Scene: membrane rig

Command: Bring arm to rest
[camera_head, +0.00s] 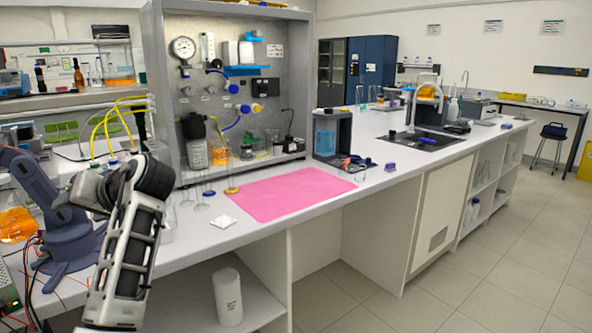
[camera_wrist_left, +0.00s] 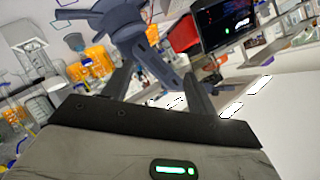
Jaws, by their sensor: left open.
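My left arm (camera_head: 127,245) rises from the lower left of the head view and bends at the top. My left gripper (camera_head: 76,191) points left over the bench, close to a blue-grey desktop robot arm (camera_head: 66,240); its fingertips are hard to make out there. In the left wrist view, the left gripper (camera_wrist_left: 157,73) has its two dark fingers apart with nothing held between them. The desktop arm (camera_wrist_left: 125,20) shows just beyond the fingers; I cannot tell how wide the gap is. My right gripper is not in view.
A pink mat (camera_head: 290,193) lies clear in front. Glass cylinders (camera_head: 200,190), a white weighing dish (camera_head: 223,221) and an orange-filled flask (camera_head: 16,225) stand near my arm.

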